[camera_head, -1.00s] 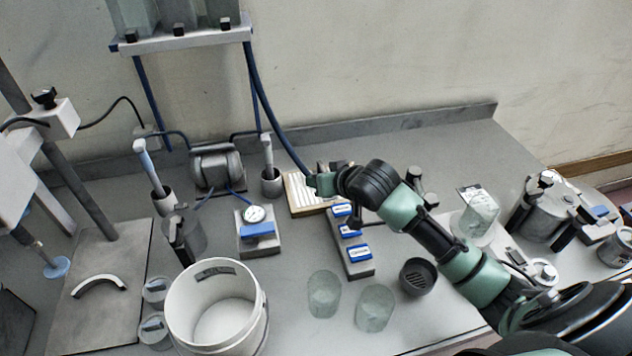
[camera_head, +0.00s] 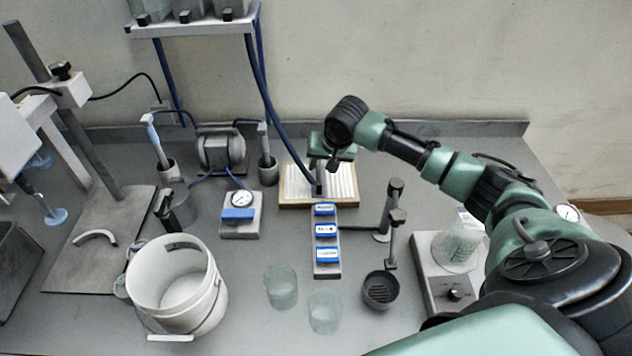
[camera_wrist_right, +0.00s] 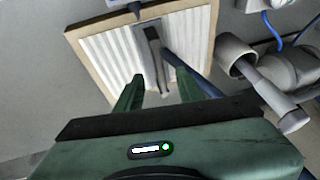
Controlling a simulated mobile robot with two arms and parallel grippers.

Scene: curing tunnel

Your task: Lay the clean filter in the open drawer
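The filter, a white pleated panel in a tan frame (camera_head: 345,186), lies flat at the back of the bench. It also shows in the right wrist view (camera_wrist_right: 98,58), with a dark grey grip strip (camera_wrist_right: 152,50) across its middle. My right gripper (camera_head: 324,168) is over the filter, pointing down. In the right wrist view its green fingers (camera_wrist_right: 158,88) are apart, near the strip's end, with nothing held between them. Whether they touch the filter is unclear. My left gripper is not in view. I see no open drawer in these frames.
Blue-labelled blocks (camera_head: 326,254) stand just in front of the filter. A pump (camera_head: 221,150), gauge block (camera_head: 240,222), white bucket (camera_head: 190,310), glass beakers (camera_head: 281,290) and a black cup (camera_head: 380,290) stand around.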

